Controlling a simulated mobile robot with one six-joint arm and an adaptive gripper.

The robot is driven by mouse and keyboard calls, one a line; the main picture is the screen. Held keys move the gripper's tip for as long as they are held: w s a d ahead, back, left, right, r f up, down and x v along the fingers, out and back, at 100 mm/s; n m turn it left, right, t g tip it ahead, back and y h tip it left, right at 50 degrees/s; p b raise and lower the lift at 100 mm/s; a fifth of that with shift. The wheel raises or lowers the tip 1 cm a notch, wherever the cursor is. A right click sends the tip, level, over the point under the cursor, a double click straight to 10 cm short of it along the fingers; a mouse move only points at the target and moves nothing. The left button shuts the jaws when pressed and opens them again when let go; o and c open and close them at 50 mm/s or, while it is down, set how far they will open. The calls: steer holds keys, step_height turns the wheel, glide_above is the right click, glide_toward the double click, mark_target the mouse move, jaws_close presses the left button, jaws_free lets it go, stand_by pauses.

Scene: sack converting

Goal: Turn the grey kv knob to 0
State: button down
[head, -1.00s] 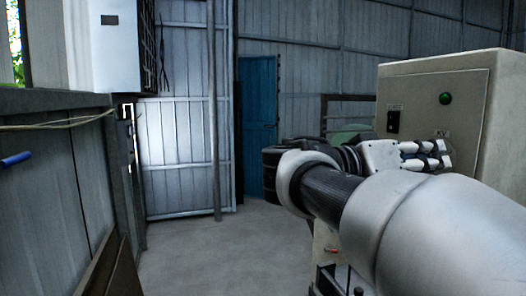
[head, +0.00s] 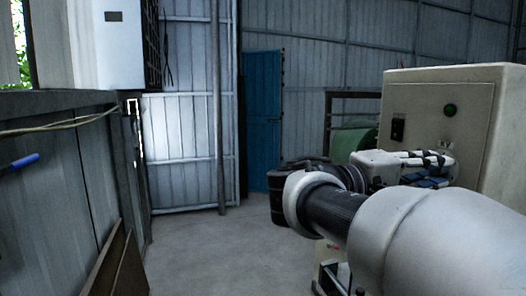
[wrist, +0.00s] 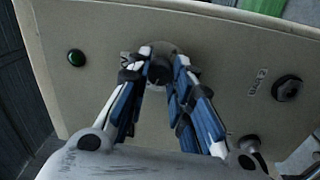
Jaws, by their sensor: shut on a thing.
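The kv knob (wrist: 159,73) is a dark round knob on a pale grey dial plate, near the top middle of the wrist view. My gripper (wrist: 162,62) has its fingertips on both sides of the knob, shut on it. A label with a partly covered letter V shows beside the left finger. In the head view my gripper (head: 436,166) reaches the front of the beige cabinet (head: 440,88), and its fingers hide the knob. I cannot read the knob's pointer or scale.
In the head view, a grey workbench wall lines the left, a blue door (head: 262,120) stands behind, and the floor between is clear.

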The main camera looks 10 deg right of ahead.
steer(key=n+p, duration=0.7)
steer(key=n, duration=0.2)
steer(key=shift+n+t+p, duration=0.3)
steer(key=shift+t, duration=0.1)
stand_by(0.4)
steer(key=c, duration=1.4)
jaws_free()
steer(key=shift+o, duration=0.2)
steer(key=shift+a, duration=0.1)
steer(key=s+a, duration=0.1)
steer(key=a, duration=1)
steer(key=shift+s+a+f, duration=0.2)
steer(key=shift+a+f, duration=0.05)
steer(key=shift+a, duration=0.15)
